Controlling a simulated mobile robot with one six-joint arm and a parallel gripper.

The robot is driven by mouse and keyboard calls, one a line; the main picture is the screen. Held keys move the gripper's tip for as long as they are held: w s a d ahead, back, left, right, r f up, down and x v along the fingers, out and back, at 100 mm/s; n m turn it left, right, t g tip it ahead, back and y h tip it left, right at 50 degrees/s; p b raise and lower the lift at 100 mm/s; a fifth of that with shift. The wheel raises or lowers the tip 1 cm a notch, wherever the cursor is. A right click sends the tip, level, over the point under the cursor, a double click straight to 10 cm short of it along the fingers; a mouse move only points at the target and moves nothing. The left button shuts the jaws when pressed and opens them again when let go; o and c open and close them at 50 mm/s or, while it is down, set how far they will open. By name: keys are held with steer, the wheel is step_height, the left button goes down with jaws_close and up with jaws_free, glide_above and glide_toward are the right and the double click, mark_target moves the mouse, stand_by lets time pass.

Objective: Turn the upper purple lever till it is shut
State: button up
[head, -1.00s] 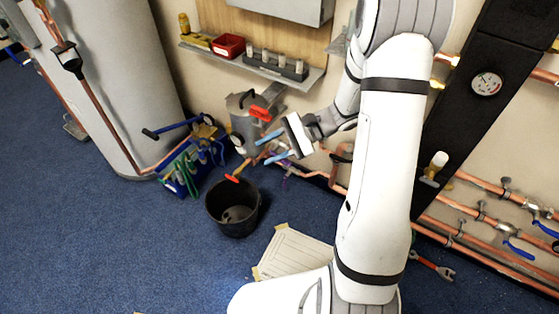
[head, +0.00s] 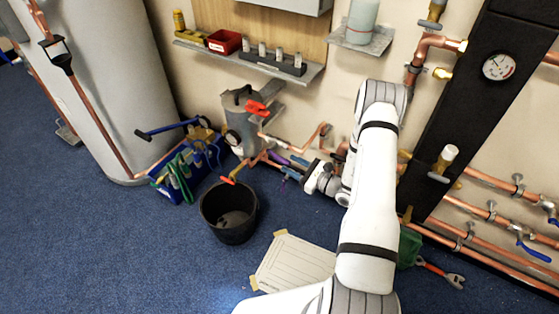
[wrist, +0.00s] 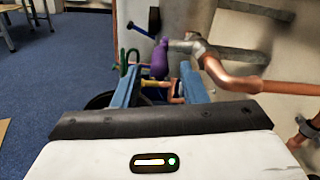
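A purple lever (head: 277,158) shows on the copper pipework by the grey canister in the head view. My gripper (head: 291,167) is low beside it, its blue fingers pointing left toward the pipework. In the wrist view my gripper (wrist: 158,68) is open, with its two blue fingers well apart. A purple lever (wrist: 160,58) stands upright in the gap between the fingertips as seen from there. I cannot tell whether either finger touches it. A smaller purple piece, seen just below the fingers in the head view, is too small to make out.
A copper pipe (wrist: 235,82) runs close to the right finger. A black bucket (head: 230,210) and a blue tool tote (head: 185,170) stand on the floor left of the gripper. A red lever (head: 256,107) is above. A shelf (head: 250,62) hangs higher up.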

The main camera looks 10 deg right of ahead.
mark_target(274, 156)
steer(key=x, duration=0.5)
steer(key=shift+w+a+b, duration=0.25)
steer(key=shift+b, duration=0.05)
steer(key=shift+c, duration=0.5)
jaws_close()
